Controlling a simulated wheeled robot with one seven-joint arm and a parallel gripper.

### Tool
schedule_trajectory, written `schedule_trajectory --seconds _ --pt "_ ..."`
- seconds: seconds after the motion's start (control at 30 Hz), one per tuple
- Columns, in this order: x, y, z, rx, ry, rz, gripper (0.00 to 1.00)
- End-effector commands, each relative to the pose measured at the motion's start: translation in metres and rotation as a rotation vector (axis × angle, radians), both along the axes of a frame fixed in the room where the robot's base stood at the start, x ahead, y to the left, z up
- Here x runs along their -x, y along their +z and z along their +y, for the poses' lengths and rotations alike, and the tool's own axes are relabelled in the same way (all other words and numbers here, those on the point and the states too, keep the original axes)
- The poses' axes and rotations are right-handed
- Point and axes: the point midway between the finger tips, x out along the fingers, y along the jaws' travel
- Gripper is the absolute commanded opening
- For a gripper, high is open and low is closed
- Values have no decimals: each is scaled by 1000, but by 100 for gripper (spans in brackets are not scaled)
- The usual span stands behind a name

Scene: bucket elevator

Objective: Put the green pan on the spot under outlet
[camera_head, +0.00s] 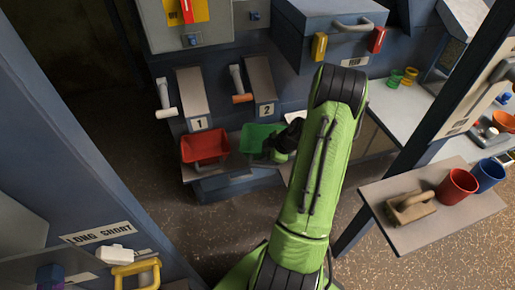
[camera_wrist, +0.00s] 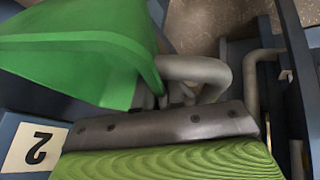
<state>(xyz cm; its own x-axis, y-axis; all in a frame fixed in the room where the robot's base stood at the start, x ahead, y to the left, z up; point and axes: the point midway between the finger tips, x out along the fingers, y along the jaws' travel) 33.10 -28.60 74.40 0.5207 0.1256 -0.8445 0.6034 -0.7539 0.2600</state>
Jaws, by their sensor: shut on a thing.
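The green pan (camera_head: 255,137) is below the chute marked 2 (camera_head: 259,78), to the right of the red pan. My gripper (camera_head: 287,139) is at its right side, shut on the green pan, partly hidden by my arm. In the wrist view the green pan (camera_wrist: 85,45) fills the upper left, with a bent grey handle (camera_wrist: 205,72) beside it, near the gripper's dark edge. The number 2 plate (camera_wrist: 38,147) is at lower left. I cannot tell whether the pan rests on the ledge (camera_head: 238,181) or hangs just above it.
A red pan (camera_head: 205,147) sits under chute 1 (camera_head: 192,92). Levers (camera_head: 165,98) stand beside the chutes. A blue post (camera_head: 425,130) stands right of my arm.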

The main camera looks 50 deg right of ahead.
Motion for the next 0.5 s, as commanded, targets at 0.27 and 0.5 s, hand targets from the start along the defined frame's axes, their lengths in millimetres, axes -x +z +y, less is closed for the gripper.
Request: schedule_trajectory --seconds 0.27,0.5 --pt "-61 -1 -33 2 1 -3 0" --pt "-78 -18 -43 -3 0 1 0"
